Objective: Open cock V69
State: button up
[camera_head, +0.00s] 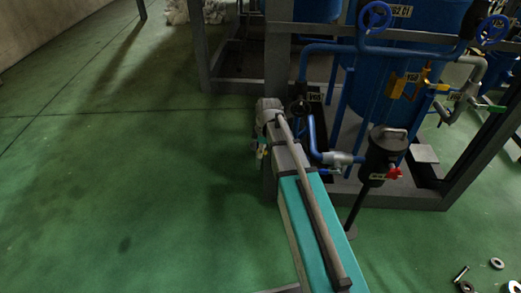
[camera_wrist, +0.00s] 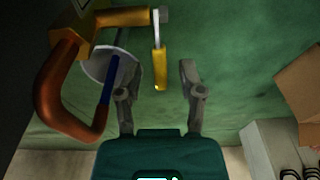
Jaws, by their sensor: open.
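In the wrist view, a cock with a yellow body (camera_wrist: 82,30) is fixed to a bent orange-brown pipe (camera_wrist: 52,95) at the upper left. Its lever has a yellow grip (camera_wrist: 160,68) that points down the picture. My gripper (camera_wrist: 158,78) is open, with one finger on each side of this grip. Gaps show on both sides, and I see no contact. A white mark at the top edge is cut off, so I cannot read the cock's number. In the head view my gripper cannot be made out clearly.
A white round vessel (camera_wrist: 98,66) and a blue bar show behind the pipe. A cardboard box (camera_wrist: 300,90) and a pale block (camera_wrist: 262,150) are at the right. In the head view, blue tanks (camera_head: 395,45) stand in a dark frame; the green floor (camera_head: 110,190) at left is clear.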

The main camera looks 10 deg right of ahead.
jog(key=shift+a+f, duration=0.1)
jog(key=shift+w+a+f+h, duration=0.1)
jog(key=shift+f+h, duration=0.15)
jog(key=shift+h, duration=0.55)
notch_tip(320, 180, up, 16)
jog(key=p, duration=1.6)
jog(key=s+r+m+p, duration=1.1)
jog(key=s+r+m, duration=0.1)
jog(key=s+m, duration=0.1)
jog(key=shift+s, duration=0.75)
jog(key=shift+s+d+m, duration=0.2)
jog(key=shift+s+m, duration=0.5)
jog(key=shift+s, duration=0.25)
